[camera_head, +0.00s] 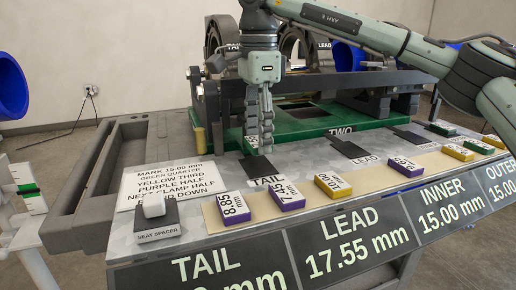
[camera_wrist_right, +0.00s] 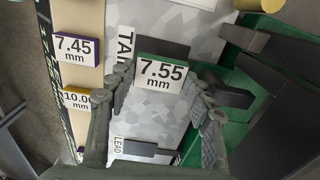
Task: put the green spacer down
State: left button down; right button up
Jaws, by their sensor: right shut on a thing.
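My right gripper (camera_head: 266,150) points down just above the dark TAIL pad (camera_head: 257,167) on the cart's grey patterned top. In the wrist view my right gripper (camera_wrist_right: 162,90) is shut on the green spacer (camera_wrist_right: 160,76), whose white face reads 7.55 mm. The TAIL pad (camera_wrist_right: 165,49) shows partly behind the spacer. A gap to the pad cannot be judged. My left gripper is not in view.
Purple spacers (camera_head: 233,208) and yellow spacers (camera_head: 333,185) stand in a row on a tan strip in front. The dark LEAD pad (camera_head: 349,148) right of the gripper is bare. The green clamp base (camera_head: 310,128) stands behind. A seat spacer block (camera_head: 155,209) is at left.

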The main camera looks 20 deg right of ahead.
aim_at(258, 141)
notch_tip(258, 141, down, 4)
jog(key=shift+r, duration=0.2)
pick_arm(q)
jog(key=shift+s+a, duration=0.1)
pick_arm(e)
jog(key=shift+f, duration=0.15)
jog(key=o, duration=0.7)
jog(key=shift+c, duration=0.2)
jog(key=shift+o, duration=0.7)
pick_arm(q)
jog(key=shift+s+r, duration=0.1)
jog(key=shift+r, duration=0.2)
